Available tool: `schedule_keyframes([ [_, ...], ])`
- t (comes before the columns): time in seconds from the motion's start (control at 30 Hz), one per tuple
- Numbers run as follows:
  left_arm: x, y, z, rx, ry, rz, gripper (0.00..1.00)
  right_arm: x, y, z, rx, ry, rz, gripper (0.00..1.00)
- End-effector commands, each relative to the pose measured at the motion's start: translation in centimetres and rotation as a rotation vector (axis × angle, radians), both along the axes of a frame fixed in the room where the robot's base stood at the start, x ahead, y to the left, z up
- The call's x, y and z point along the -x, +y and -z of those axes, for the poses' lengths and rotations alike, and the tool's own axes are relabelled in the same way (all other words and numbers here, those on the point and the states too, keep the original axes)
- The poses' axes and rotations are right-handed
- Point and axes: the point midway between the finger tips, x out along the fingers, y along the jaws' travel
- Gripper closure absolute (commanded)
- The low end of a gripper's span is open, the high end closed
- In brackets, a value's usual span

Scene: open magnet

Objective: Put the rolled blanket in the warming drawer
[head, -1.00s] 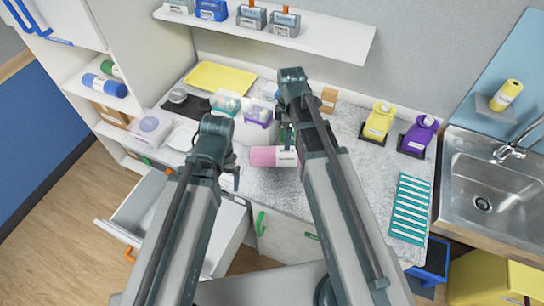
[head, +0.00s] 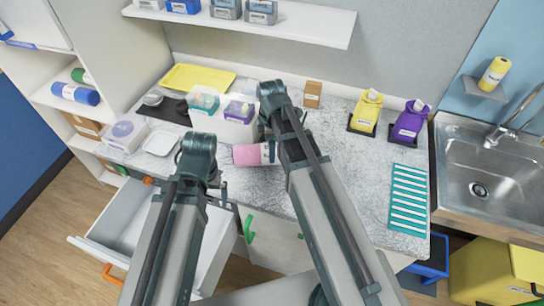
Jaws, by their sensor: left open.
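A pink roll (head: 247,155) with a white label, which looks like the rolled blanket, lies on its side on the speckled counter. My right arm hides its right end. An open, empty-looking grey drawer (head: 97,252) with an orange handle stands out below the counter at the left, and my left arm covers part of it. My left gripper (head: 221,190) is open and empty near the counter's front edge, left of and in front of the roll. My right gripper (head: 268,135) is mostly hidden behind its own arm, by the roll's right end; I cannot tell whether it touches the roll.
A yellow tray (head: 197,77), a white bin (head: 222,128) and a clear tub (head: 124,132) stand on the counter behind and left of the roll. Yellow (head: 367,110) and purple (head: 409,122) bottles stand right. A teal rack (head: 408,198) lies near the sink (head: 480,180).

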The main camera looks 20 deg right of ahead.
Motion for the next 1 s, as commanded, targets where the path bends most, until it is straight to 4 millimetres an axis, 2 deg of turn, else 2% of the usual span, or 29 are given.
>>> schedule_keyframes([
  [0.17, 0.0, 0.0, 1.2, 0.000, 0.000, 0.000, 0.00, -0.1, -0.1, 1.2, 0.000, 0.000, 0.000, 0.00],
  [0.5, 0.0, 0.0, 5.1, 0.000, 0.000, -0.001, 0.00, -0.2, -0.4, 5.1, 0.000, 0.000, 0.000, 0.00],
  [0.8, 0.0, 0.0, 5.1, 0.000, 0.000, -0.001, 0.00, -0.1, -0.4, 5.1, 0.000, 0.000, 0.000, 0.00],
  [1.0, 0.0, 0.0, 5.1, 0.000, 0.000, -0.001, 0.00, -0.1, -0.4, 5.1, 0.000, 0.000, 0.000, 0.36],
])
